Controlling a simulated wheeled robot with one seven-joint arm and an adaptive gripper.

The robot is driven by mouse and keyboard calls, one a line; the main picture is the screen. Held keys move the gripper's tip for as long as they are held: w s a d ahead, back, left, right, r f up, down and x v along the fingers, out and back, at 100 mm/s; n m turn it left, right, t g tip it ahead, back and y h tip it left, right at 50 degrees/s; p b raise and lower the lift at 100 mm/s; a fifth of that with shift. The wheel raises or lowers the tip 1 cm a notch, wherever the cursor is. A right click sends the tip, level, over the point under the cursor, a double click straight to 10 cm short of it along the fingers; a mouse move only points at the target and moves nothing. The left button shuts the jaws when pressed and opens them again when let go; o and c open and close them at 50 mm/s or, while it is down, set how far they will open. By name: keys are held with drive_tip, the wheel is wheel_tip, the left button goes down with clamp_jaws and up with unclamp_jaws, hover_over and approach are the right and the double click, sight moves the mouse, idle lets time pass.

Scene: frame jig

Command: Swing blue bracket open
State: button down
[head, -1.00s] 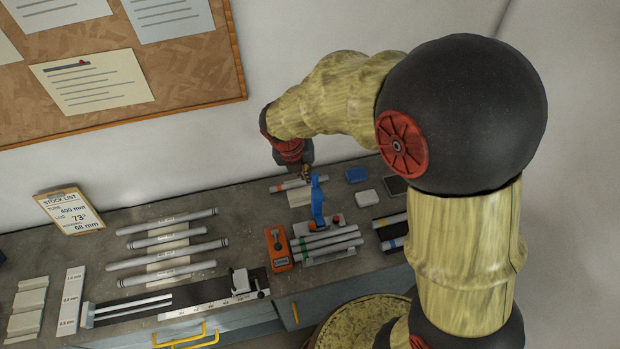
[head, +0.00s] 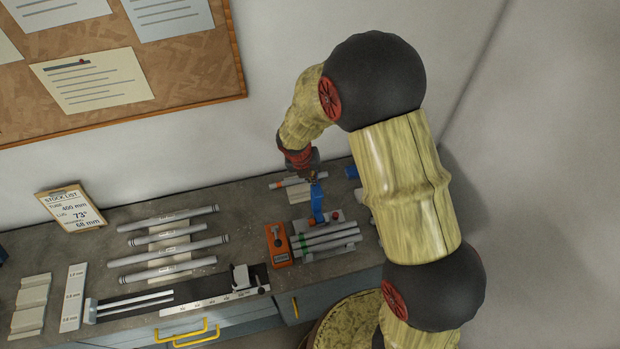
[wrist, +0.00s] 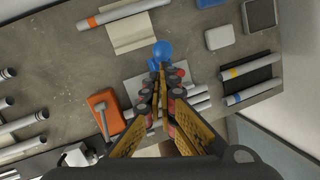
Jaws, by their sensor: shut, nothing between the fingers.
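The blue bracket (head: 317,203) stands upright at the back of a fixture that holds several grey tubes (head: 326,240). In the wrist view, its rounded blue top (wrist: 162,50) shows just beyond my fingertips. My gripper (head: 312,179) is by the bracket's upper end in the head view, pointing down. In the wrist view, my gripper (wrist: 158,78) has its fingertips together with nothing seen between them. The fingers hide much of the bracket and fixture there. I cannot tell whether they touch the bracket.
An orange block (head: 278,246) stands left of the fixture. A tube with an orange band (wrist: 115,13) lies on a pale block behind. Several tubes (head: 168,246) and a ruler stop (head: 242,281) occupy the bench's left.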

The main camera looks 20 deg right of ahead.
drive_tip(key=shift+w, duration=0.1)
idle(0.3)
drive_tip(key=shift+w+f+p, duration=0.3)
drive_tip(key=shift+w+p, duration=0.35)
drive_tip(key=shift+w, duration=0.25)
drive_tip(key=shift+s, duration=0.1)
